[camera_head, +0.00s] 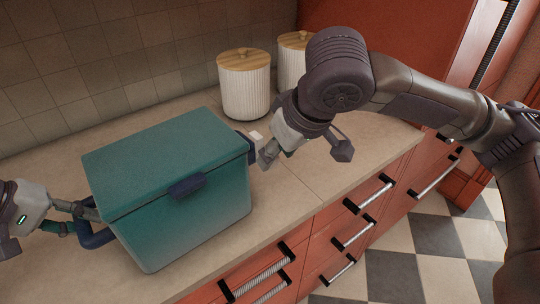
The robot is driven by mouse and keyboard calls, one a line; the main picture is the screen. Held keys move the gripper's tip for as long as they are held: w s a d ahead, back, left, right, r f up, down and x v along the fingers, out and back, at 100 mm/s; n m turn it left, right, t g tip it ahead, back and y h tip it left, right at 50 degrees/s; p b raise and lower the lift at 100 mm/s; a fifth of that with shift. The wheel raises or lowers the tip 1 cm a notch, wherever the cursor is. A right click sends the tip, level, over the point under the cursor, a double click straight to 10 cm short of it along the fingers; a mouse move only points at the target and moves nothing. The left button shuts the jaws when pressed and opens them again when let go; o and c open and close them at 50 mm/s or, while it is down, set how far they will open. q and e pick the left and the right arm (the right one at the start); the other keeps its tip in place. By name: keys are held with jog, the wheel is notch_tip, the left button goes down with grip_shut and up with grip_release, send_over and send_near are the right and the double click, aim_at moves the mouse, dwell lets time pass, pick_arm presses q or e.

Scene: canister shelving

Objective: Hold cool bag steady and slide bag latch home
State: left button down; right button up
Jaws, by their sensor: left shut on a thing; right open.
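The cool bag (185,222) is a teal box with a closed lid and stands upright on the counter. A dark blue latch (187,186) is on its front face, below the lid edge. Another dark latch part (250,147) shows at its right end, partly hidden, with a small white piece (256,135) beside it. My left gripper (84,213) is shut on the blue side handle (98,238) at the bag's left end. My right gripper (305,155) is open and empty, with its fingers spread just right of the bag's right end. One finger is close to the latch part; contact cannot be told.
Two ribbed white canisters with wooden lids (244,84) (296,60) stand behind, near the tiled wall. The beige counter (290,185) is bare at the front right. Red drawers with bar handles (353,232) lie below its front edge.

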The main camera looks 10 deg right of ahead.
jog(key=shift+x, duration=1.8)
grip_shut()
jog(key=shift+a, duration=0.15)
